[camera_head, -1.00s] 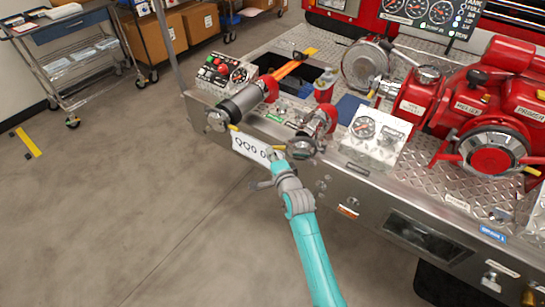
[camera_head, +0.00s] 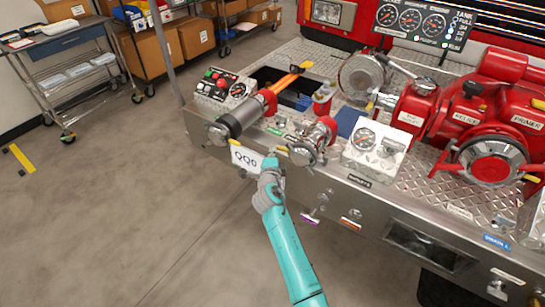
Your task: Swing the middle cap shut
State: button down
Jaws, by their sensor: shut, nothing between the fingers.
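The middle outlet is a short red and silver fitting on the front edge of the truck's deck. A round silver cap (camera_head: 302,153) with lugs shows at its front end; I cannot tell whether it is fully seated. My gripper (camera_head: 270,162) is shut and empty. It is just left of and slightly below this cap, in front of the panel by the white sign (camera_head: 244,158). It hides the sign's right end. A small gap appears between gripper and cap, though I cannot judge depth. Another silver cap (camera_head: 217,134) is on the dark cylinder to the left.
A gauge box (camera_head: 375,145) stands right of the middle outlet. A T-handle (camera_head: 312,216) sticks out of the panel below right. The floor at left is clear; a cart (camera_head: 70,75) stands beyond.

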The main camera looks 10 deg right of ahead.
jog(key=w+m+h, duration=0.1)
jog(key=w+d+h, duration=0.1)
jog(key=shift+w+m+g, duration=0.3)
jog(key=shift+w+m, duration=0.05)
jog(key=shift+m, duration=0.05)
jog(key=shift+w+d+r+h, duration=0.1)
jog(key=shift+d+r+h, duration=0.1)
jog(key=shift+h, duration=0.1)
